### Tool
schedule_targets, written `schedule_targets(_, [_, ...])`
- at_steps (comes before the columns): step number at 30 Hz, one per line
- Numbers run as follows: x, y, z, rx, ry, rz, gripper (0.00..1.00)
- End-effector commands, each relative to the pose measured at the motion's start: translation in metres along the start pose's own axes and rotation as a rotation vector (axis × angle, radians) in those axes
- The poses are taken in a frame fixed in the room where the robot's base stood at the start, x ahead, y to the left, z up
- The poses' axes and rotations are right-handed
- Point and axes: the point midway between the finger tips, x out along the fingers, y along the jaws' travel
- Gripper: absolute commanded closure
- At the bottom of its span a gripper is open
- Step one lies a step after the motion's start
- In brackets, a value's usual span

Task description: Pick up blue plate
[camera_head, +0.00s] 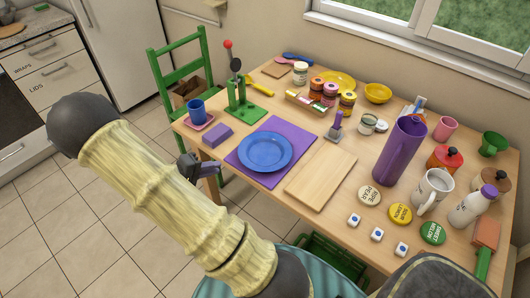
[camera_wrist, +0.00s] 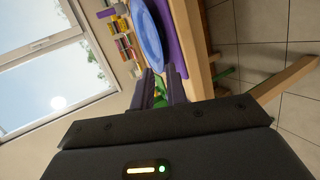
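The blue plate (camera_head: 264,151) lies flat on a purple mat (camera_head: 246,173) near the table's front left edge. My gripper (camera_head: 214,169) is to the left of the plate, near the table's edge, apart from the plate and holding nothing. In the wrist view the two fingers (camera_wrist: 161,86) stand apart with an empty gap between them. The plate also shows in the wrist view (camera_wrist: 148,38), beyond the fingertips, with part of it cut off by the top edge.
A wooden board (camera_head: 321,179) lies right of the mat. A green stand (camera_head: 240,100) is behind the plate. A green chair (camera_head: 180,65) stands at the table's far left.

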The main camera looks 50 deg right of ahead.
Motion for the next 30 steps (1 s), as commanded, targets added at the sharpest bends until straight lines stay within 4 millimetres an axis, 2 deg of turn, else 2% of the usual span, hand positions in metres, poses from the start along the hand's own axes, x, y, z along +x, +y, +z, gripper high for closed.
schedule_targets(6, [0.04,0.0,0.001,-0.001,-0.005,-0.001,0.86])
schedule_targets(10, [0.058,0.0,0.0,-0.001,-0.003,0.0,0.86])
schedule_targets(23, [0.067,0.0,0.0,0.001,-0.003,-0.001,0.86])
schedule_targets(26, [0.075,0.0,-0.001,0.0,-0.005,-0.001,0.86])
schedule_targets(30, [0.095,0.0,-0.004,0.0,-0.007,0.0,0.86])
